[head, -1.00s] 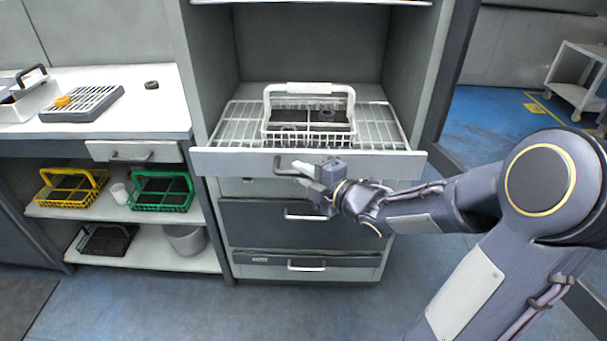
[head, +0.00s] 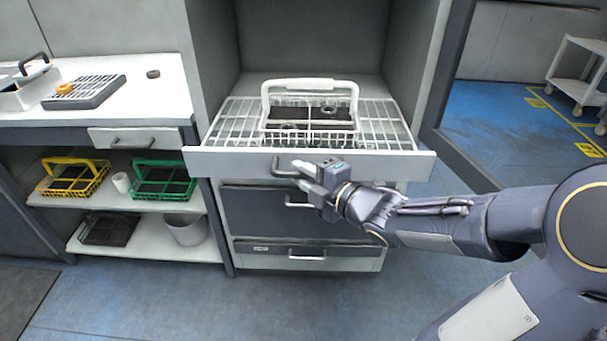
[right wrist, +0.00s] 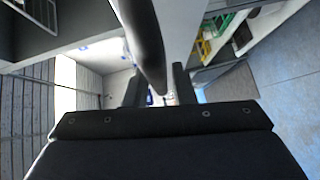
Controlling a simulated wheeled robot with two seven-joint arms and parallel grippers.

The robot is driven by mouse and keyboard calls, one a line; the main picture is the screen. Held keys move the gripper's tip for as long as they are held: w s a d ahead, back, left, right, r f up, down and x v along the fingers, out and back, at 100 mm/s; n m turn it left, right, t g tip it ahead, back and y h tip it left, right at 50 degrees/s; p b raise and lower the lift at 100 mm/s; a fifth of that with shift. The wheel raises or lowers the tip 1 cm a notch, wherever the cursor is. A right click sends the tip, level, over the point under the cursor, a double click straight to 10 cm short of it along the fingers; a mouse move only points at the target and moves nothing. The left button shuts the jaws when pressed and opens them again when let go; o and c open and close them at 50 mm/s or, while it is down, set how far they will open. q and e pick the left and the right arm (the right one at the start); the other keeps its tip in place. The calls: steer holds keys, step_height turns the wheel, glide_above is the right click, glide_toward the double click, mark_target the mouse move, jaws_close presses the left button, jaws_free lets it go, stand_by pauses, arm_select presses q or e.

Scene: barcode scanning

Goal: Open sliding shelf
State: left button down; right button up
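The sliding shelf (head: 225,160) is a white wire shelf with a flat front panel, pulled well out of the tall grey cabinet. Its handle (head: 283,172) is a bar on the front panel. My right gripper (head: 302,170) is at this handle, reaching in from the right. In the right wrist view the dark handle bar (right wrist: 145,40) passes between the two fingers (right wrist: 158,90), which look closed around it. A white wire basket (head: 268,107) with an upright handle and small round items stands on the shelf. My left gripper is out of view.
Below the shelf are closed drawers (head: 265,212) with handles. At left, a white counter (head: 150,105) bears a grey rack (head: 85,95). Under it are yellow (head: 75,178) and green (head: 163,180) baskets and a bin (head: 186,230). Blue floor in front is clear.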

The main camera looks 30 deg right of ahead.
steer(key=shift+o, duration=1.1)
steer(key=p+v, duration=0.1)
steer(key=v, duration=0.6)
steer(key=shift+s+p, duration=0.35)
steer(key=shift+s, duration=0.05)
steer(key=shift+d+r, duration=0.1)
